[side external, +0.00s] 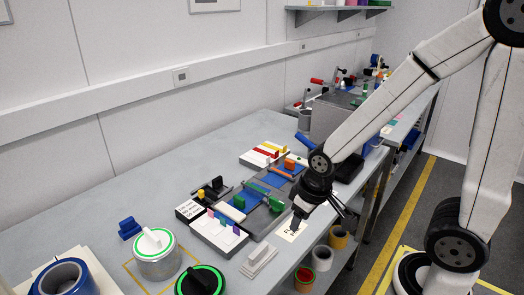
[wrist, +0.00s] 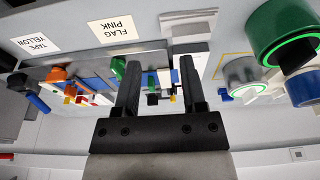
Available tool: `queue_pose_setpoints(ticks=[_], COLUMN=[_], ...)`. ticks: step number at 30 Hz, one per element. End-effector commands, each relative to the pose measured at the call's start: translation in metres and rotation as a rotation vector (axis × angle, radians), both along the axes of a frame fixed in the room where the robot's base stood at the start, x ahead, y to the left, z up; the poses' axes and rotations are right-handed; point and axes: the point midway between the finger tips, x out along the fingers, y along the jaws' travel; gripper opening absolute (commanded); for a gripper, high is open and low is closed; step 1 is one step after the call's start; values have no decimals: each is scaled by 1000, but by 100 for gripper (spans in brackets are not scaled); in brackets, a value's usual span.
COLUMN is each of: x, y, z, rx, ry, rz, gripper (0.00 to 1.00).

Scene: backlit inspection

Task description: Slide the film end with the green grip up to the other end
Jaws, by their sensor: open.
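Blue film (side external: 252,196) lies on a grey plate (side external: 265,222) in the middle of the bench. An upright green grip (side external: 239,203) stands at its left part, and another green piece (side external: 276,205) stands at the plate's near edge. I cannot tell which one sits on the film end. An orange grip (side external: 289,164) stands toward the far end. In the wrist view, a green piece (wrist: 118,67) shows beside one finger, and some blue (wrist: 175,76) shows between the fingers. My gripper (side external: 319,210) is open and empty, to the right of the plate over the bench's near edge.
A white block with coloured tabs (side external: 219,232) and a black holder (side external: 211,190) stand left of the plate. Round tins (side external: 157,260) stand nearer the camera. A label card reading FLAG PINK (wrist: 109,30) lies by the bench edge.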

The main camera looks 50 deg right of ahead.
Motion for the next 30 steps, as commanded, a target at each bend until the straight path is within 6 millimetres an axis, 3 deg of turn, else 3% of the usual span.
queue_pose_setpoints(ticks=[12, 16, 19, 23, 30], x=[0, 2, 7, 23, 74], y=[0, 0, -1, -2, -9], z=[0, 0, 1, 2, 4], rx=[0, 2, 7, 23, 73], ry=[0, 1, 4, 16, 57], rz=[0, -7, -32, -110, -381], gripper=[53, 94, 94, 94, 94])
